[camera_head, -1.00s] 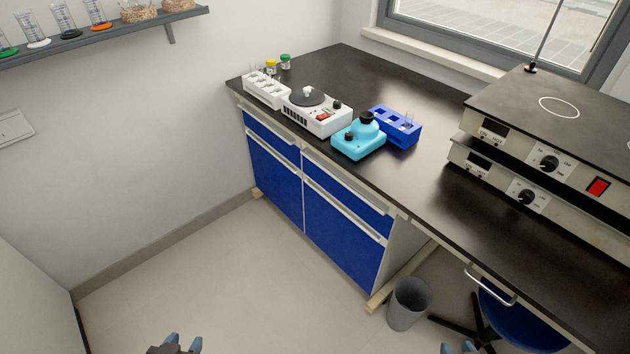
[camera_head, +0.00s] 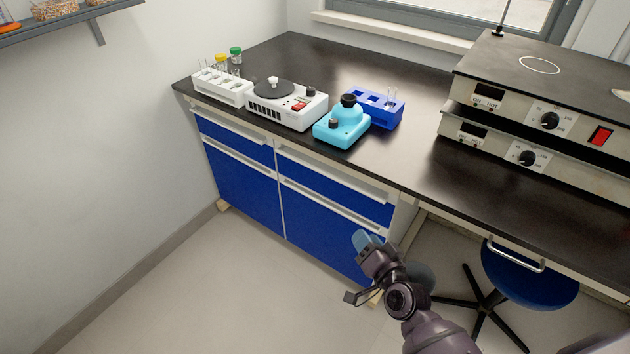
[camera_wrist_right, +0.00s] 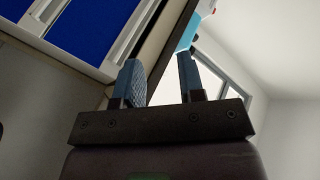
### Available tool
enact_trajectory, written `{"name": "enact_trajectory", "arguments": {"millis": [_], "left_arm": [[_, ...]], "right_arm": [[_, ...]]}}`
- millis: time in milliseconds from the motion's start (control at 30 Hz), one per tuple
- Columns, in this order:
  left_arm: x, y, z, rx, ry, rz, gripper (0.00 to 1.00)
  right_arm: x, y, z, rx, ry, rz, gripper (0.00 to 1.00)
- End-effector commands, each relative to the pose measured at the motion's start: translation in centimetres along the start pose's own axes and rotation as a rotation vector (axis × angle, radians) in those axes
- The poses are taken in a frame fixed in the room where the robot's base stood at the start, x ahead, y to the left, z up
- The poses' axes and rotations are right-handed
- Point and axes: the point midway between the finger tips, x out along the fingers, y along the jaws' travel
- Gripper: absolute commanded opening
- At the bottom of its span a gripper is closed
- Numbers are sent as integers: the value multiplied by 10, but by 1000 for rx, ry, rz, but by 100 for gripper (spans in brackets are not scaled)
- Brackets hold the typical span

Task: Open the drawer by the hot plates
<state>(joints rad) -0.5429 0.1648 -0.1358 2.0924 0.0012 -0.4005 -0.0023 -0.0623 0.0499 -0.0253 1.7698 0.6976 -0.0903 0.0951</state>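The two stacked hot plates (camera_head: 545,105) stand on the right of the dark counter. Below them, under the counter's front edge, a silver bar handle (camera_head: 515,258) shows on a narrow front that looks closed. To its left, the cabinet has blue drawers, a right one (camera_head: 335,190) and a left one (camera_head: 235,141), both closed. My right gripper (camera_head: 368,240) is in front of the cabinet's lower right part, left of the silver handle and apart from it. In the right wrist view its fingers (camera_wrist_right: 160,82) are spread with nothing between them. My left gripper is out of view.
A blue stool (camera_head: 530,280) stands under the counter near the silver handle. A grey bin (camera_head: 420,275) is partly hidden behind my right arm. A turquoise device (camera_head: 342,125), a white device (camera_head: 285,105) and racks stand on the counter. The floor at left is clear.

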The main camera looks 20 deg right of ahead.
Motion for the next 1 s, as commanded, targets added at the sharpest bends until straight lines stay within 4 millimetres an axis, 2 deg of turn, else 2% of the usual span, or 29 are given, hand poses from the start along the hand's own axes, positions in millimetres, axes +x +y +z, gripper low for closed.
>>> {"name": "enact_trajectory", "arguments": {"millis": [33, 100, 300, 400, 600, 833, 1000], "left_arm": [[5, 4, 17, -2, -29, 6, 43], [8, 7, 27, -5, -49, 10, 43], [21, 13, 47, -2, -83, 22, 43], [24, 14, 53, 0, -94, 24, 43], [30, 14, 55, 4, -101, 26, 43], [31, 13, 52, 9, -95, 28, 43], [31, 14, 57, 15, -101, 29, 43]], "right_arm": [[20, 6, 11, 80, 18, -7, 36], [43, 6, 11, 189, 57, -22, 36], [106, 7, 17, 506, 155, -49, 36], [130, 9, 21, 644, 193, -52, 36], [158, 8, 23, 803, 235, -54, 36], [171, 5, 18, 831, 245, -60, 36], [192, 6, 13, 830, 243, -59, 36]]}}
